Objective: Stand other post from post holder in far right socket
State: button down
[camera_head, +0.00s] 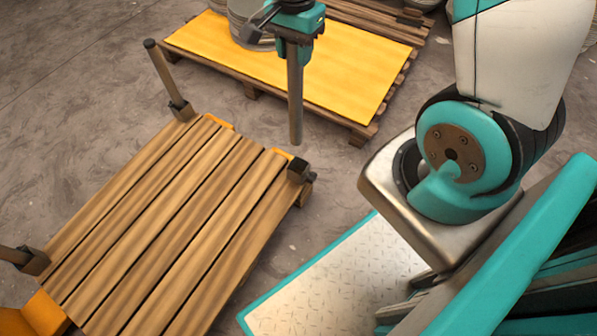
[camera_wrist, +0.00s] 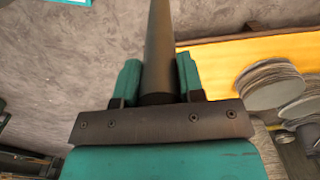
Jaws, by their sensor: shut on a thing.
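A brown post (camera_head: 295,95) hangs upright from my gripper (camera_head: 293,42), which is shut on its upper part. The post also shows between the two teal fingers in the wrist view (camera_wrist: 158,50). Its lower end is in the air, above and behind the dark far right socket (camera_head: 299,170) of the wooden pallet (camera_head: 165,225), and apart from it. That socket looks empty. Another post (camera_head: 163,70) stands slightly tilted in the far left socket (camera_head: 182,110). Part of a third post (camera_head: 12,256) shows at the near left socket (camera_head: 34,262).
A yellow-topped pallet (camera_head: 345,75) lies behind, with a stack of grey discs (camera_head: 240,22) on it; discs also show in the wrist view (camera_wrist: 270,85). My own base and arm fill the right side. Bare floor (camera_head: 90,80) lies left of the pallets.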

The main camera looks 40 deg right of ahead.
jog(key=r+m, duration=0.2)
jog(key=m+b, duration=0.1)
jog(key=b, duration=0.8)
send_near(298, 115)
jog(key=f, duration=0.7)
jog(key=w+f, duration=0.1)
jog(key=f, duration=0.3)
jog(key=shift+d+f, duration=0.15)
jog(key=shift+d, duration=0.25)
jog(key=shift+f, duration=0.2)
jog(key=c, duration=0.7)
grip_release()
jog(key=shift+c, duration=0.2)
jog(key=shift+r, duration=0.15)
